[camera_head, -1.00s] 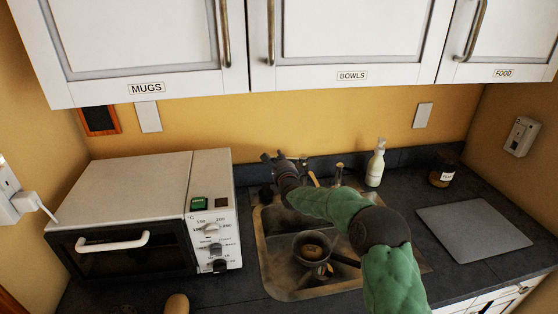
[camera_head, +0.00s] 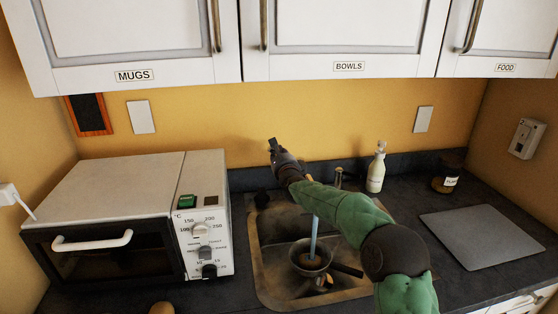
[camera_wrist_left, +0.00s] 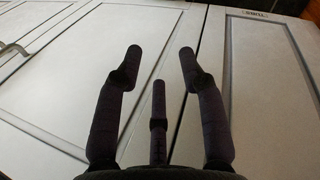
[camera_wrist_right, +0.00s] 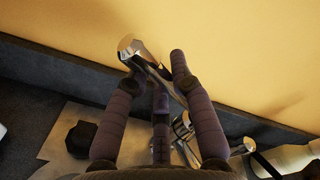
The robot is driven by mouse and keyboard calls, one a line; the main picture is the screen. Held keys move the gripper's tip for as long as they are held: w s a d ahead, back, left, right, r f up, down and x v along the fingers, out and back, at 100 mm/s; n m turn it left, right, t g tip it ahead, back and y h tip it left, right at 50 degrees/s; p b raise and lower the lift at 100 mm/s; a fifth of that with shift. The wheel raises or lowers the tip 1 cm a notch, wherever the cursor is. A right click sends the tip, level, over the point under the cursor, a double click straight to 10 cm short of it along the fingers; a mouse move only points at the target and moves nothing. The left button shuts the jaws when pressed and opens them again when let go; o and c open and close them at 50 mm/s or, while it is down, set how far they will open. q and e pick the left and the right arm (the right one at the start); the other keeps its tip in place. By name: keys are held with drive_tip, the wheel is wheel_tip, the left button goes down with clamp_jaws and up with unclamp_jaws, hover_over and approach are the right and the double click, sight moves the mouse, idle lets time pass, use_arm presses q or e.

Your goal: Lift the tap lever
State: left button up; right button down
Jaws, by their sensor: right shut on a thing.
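My right gripper (camera_head: 275,148) reaches over the back of the sink (camera_head: 262,288) and hides most of the tap in the head view. In the right wrist view the chrome tap lever (camera_wrist_right: 131,46) runs slanting between the fingers of my right gripper (camera_wrist_right: 153,68), which are shut on it. Its rounded end sticks out beyond the fingers and is raised. A pale bluish stream of water (camera_head: 314,232) falls into a dark pan in the sink. My left gripper (camera_wrist_left: 160,58) is open and empty in front of white doors, outside the head view.
The dark pan (camera_head: 329,263) stands in the sink with its handle to the right. A white toaster oven (camera_head: 110,185) is at the left. A soap bottle (camera_head: 376,172), a dark jar (camera_head: 446,182) and a grey board (camera_head: 477,237) are at the right. Wall cupboards (camera_head: 340,30) hang above.

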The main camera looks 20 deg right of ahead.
drive_tip(key=c, duration=1)
unclamp_jaws()
drive_tip(key=shift+c, duration=0.2)
drive_tip(key=v, duration=1.2)
